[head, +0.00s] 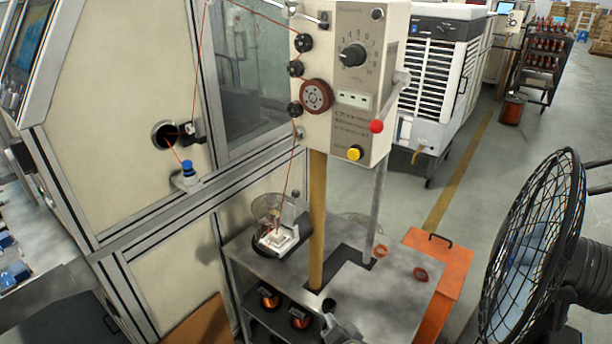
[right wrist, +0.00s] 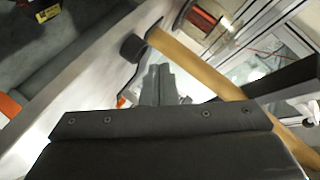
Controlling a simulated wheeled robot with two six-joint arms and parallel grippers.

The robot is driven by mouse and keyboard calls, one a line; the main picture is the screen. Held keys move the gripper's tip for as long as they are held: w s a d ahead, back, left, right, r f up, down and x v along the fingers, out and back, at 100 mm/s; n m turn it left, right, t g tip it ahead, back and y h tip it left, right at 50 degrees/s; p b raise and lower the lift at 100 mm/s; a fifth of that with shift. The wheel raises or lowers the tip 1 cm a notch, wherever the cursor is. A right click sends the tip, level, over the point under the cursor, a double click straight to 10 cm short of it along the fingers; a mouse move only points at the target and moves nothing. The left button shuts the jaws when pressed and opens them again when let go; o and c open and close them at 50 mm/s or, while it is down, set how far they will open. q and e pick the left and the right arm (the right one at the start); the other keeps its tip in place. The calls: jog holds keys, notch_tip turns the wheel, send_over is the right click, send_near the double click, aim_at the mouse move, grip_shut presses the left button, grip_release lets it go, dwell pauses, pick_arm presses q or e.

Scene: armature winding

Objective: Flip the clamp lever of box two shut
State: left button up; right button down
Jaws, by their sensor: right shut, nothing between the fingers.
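A beige control box (head: 345,60) with a dial, rollers and red wire stands on a yellow post (head: 318,220). A lever with a red ball knob (head: 376,126) sticks out at its right side, and a metal handle (head: 308,16) sits at its top. I cannot tell which of these is the clamp lever of box two. My right gripper (head: 331,318) is low at the front of the metal table, well below the box. In the right wrist view its fingers (right wrist: 157,72) are shut and empty, beside the yellow post (right wrist: 195,65). My left gripper is not in view.
Copper coils (head: 299,318) sit on the shelf below. A large black fan (head: 530,240) stands at right, an orange cabinet (head: 447,262) beside the table. A machine wall (head: 110,130) closes the left.

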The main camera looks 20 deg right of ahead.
pick_arm(q)
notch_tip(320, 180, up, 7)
jog(key=p, duration=0.5)
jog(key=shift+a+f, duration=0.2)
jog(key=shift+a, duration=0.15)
pick_arm(e)
jog(key=w+a+r+m+t, duration=0.1)
jog(key=w+r+m+t, duration=0.1)
jog(key=r, duration=1.2)
jog(key=w+a+r+m+t, duration=0.1)
jog(key=w+r+m+t, duration=0.2)
jog(key=r, duration=1.2)
jog(key=shift+w+t, duration=0.4)
jog(key=shift+w, duration=0.15)
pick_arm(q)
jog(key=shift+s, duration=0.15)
pick_arm(e)
jog(key=shift+a+r, duration=0.1)
jog(key=shift+r, duration=0.05)
